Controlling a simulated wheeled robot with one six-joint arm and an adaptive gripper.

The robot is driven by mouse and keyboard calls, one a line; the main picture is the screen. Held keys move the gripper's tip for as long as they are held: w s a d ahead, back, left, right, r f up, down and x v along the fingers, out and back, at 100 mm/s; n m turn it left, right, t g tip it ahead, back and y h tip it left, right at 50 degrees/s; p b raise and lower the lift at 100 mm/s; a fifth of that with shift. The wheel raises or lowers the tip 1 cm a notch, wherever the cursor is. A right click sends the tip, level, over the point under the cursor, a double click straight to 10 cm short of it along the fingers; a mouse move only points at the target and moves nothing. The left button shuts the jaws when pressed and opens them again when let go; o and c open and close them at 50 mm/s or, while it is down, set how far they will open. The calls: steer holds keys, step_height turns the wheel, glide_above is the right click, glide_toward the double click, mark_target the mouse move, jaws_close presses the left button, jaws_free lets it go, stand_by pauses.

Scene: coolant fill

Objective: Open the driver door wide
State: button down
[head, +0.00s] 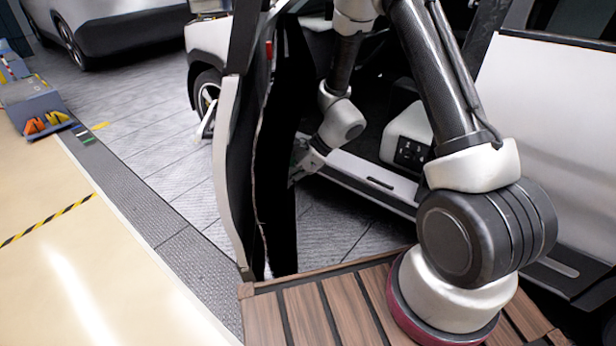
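The driver door (228,170) of the white car stands swung far out from the car body, seen nearly edge-on left of centre. Its dark inner side faces right, toward the door opening. My arm reaches over the sill area, and my gripper (297,172) is low beside the door's inner side. It seems close to or against that inner side; contact cannot be made out. The fingers are small and partly lost against the dark panel, so their opening is unclear.
The door sill (370,180) and a seat base with switches (408,150) show in the open doorway. A wooden-slat deck (330,310) lies below my arm. Grey floor (150,150) is clear left of the door. A blue-grey box (35,108) with orange items stands far left.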

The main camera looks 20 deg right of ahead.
steer(key=w+a+m+t, duration=0.1)
steer(key=w+a+m, duration=0.1)
steer(key=a, duration=1.4)
steer(key=w+a+m+t+h, duration=0.1)
steer(key=w+a, duration=0.4)
steer(key=a, duration=1.2)
steer(key=shift+m+t, duration=0.8)
steer(key=shift+m, duration=0.3)
